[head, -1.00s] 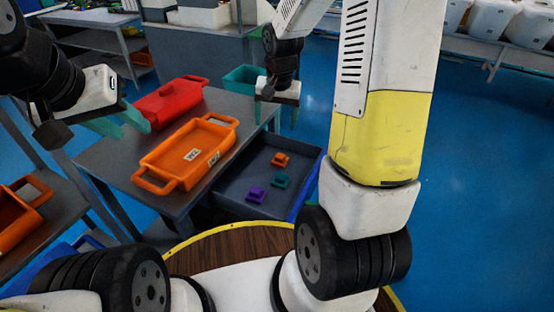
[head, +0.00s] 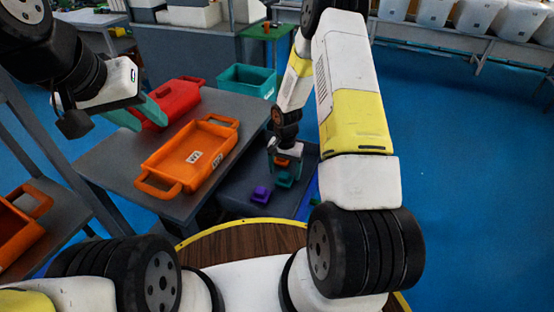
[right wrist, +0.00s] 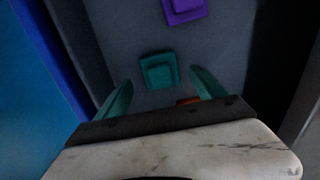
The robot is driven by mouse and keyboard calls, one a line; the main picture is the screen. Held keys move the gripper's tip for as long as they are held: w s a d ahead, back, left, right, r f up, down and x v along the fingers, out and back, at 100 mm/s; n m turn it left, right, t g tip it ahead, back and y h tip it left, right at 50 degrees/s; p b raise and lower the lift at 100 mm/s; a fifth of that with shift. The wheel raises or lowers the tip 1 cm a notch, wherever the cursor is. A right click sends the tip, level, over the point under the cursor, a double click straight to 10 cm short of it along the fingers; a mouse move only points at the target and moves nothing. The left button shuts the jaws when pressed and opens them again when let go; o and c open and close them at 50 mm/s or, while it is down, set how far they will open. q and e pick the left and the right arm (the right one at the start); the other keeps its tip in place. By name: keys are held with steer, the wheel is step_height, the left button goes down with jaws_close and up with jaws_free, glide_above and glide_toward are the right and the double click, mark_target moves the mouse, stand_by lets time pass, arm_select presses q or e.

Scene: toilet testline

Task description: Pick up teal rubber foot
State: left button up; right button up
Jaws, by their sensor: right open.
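The teal rubber foot (right wrist: 159,71) lies on the floor of the grey bin (right wrist: 120,30), in the right wrist view. My right gripper (right wrist: 162,84) is open, with one finger on each side of the teal foot in that view; I cannot tell the remaining height. In the head view my right gripper (head: 284,172) is down in the bin and largely covers the teal foot. My left gripper (head: 150,122) is open and empty over the table by the red tray.
A purple foot (head: 261,194) and an orange foot (head: 282,161) lie close by in the bin. The bin's blue side (right wrist: 45,60) is at the left in the wrist view. A table (head: 110,160) holds an orange tray (head: 165,157) and a red tray (head: 180,100).

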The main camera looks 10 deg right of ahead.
steer(key=shift+f, duration=1.4)
steer(key=c, duration=1.5)
